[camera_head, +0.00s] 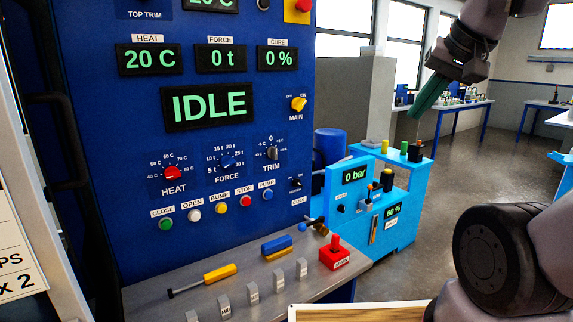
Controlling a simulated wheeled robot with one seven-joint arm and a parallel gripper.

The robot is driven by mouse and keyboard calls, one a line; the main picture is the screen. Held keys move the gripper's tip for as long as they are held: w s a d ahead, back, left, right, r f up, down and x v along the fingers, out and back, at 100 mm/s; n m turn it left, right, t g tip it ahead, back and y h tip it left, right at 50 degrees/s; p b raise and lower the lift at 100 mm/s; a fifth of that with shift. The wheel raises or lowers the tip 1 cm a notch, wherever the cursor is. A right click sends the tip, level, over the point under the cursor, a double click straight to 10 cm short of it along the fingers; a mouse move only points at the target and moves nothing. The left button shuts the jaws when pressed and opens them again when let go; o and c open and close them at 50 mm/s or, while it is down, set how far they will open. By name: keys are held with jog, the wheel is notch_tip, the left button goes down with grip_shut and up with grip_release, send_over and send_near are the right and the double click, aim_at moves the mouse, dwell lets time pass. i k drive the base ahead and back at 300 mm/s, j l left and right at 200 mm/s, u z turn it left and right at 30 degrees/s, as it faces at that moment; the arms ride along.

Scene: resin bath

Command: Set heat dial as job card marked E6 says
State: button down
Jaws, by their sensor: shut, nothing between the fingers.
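The heat dial (172,174) is a red knob low on the left of the blue panel, with a temperature scale around its top and a HEAT label below. Its exact pointer setting is too small to tell. The heat display (150,59) reads 20 C. No card marked E6 can be made out; a white card (16,250) at the left edge is cut off, showing only "PS" and "x 2". My gripper (424,104), with green fingers, is shut and empty at the upper right, well away from the panel and pointing down.
Beside it are the FORCE dial (227,160), TRIM dial (272,153) and yellow MAIN switch (298,104). Several coloured buttons run below. A grey shelf (180,300) holds a yellow-handled tool (205,279) and a red block (335,253). A light blue machine (398,230) stands to the right.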

aim_at(171, 173)
jog(key=j+u, duration=0.1)
jog(key=u, duration=0.3)
jog(key=j+u, duration=0.1)
jog(key=u, duration=0.25)
jog(key=k+j+u, duration=0.1)
jog(key=u, duration=0.3)
jog(key=k+j, duration=0.4)
jog(key=j, duration=0.75)
jog(key=k+j+z, duration=0.1)
jog(key=j, duration=0.3)
jog(key=k, duration=0.05)
